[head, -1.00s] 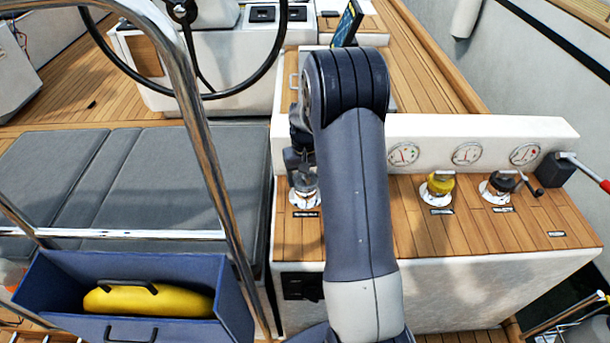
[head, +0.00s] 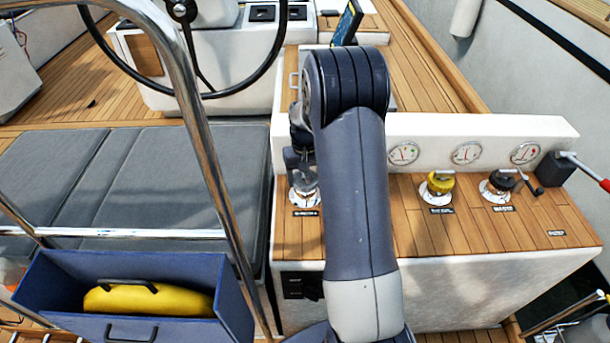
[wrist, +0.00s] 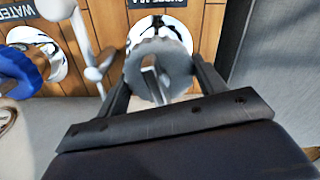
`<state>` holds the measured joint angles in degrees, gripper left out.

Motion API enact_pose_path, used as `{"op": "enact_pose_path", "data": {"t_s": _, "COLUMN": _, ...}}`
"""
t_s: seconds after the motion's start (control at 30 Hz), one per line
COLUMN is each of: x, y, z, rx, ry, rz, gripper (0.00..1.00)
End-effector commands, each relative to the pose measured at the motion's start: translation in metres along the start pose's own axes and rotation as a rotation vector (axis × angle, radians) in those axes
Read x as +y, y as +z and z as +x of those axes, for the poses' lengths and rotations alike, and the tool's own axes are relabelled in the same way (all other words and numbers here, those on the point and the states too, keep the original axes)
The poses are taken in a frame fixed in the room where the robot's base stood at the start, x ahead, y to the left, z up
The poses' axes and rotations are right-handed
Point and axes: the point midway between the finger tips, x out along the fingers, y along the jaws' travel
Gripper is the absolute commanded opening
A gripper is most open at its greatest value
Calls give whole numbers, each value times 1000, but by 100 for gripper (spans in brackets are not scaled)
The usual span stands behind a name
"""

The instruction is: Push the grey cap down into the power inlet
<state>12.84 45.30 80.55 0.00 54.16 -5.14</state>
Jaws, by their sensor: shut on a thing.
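The grey cap (wrist: 158,68) has a scalloped rim and a raised bar across its top. My gripper (wrist: 162,80) is shut on it, with one finger on each side. The cap also shows in the head view (head: 305,183), partly behind my arm. The power inlet (wrist: 184,37) is a bright round flange beneath the cap, beside a dark label. In the head view the inlet (head: 304,199) sits on the wooden top left of my arm. The cap is over the inlet's middle; the frames do not show how deep it sits.
A blue cap (wrist: 17,72) and a white fitting (wrist: 92,50) stand left of the grey cap in the wrist view. A yellow cap (head: 440,185) and a dark cap (head: 501,182) stand right of my arm. Gauges line the white panel (head: 435,148) behind.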

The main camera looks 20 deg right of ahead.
Motion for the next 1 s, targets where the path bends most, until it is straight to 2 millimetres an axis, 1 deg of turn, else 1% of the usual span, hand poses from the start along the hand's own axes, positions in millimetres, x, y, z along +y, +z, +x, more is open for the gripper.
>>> {"op": "enact_pose_path", "data": {"t_s": 0.67, "x": 0, "y": 0, "z": 12, "rx": 1, "ry": 0, "rz": 0, "gripper": 39}}
{"op": "enact_pose_path", "data": {"t_s": 0.7, "x": 0, "y": 0, "z": 12, "rx": 1, "ry": 0, "rz": 0, "gripper": 67}}
{"op": "enact_pose_path", "data": {"t_s": 0.8, "x": 0, "y": 0, "z": 12, "rx": 1, "ry": 0, "rz": 0, "gripper": 75}}
{"op": "enact_pose_path", "data": {"t_s": 1.0, "x": 0, "y": 0, "z": 12, "rx": 0, "ry": 0, "rz": 0, "gripper": 75}}
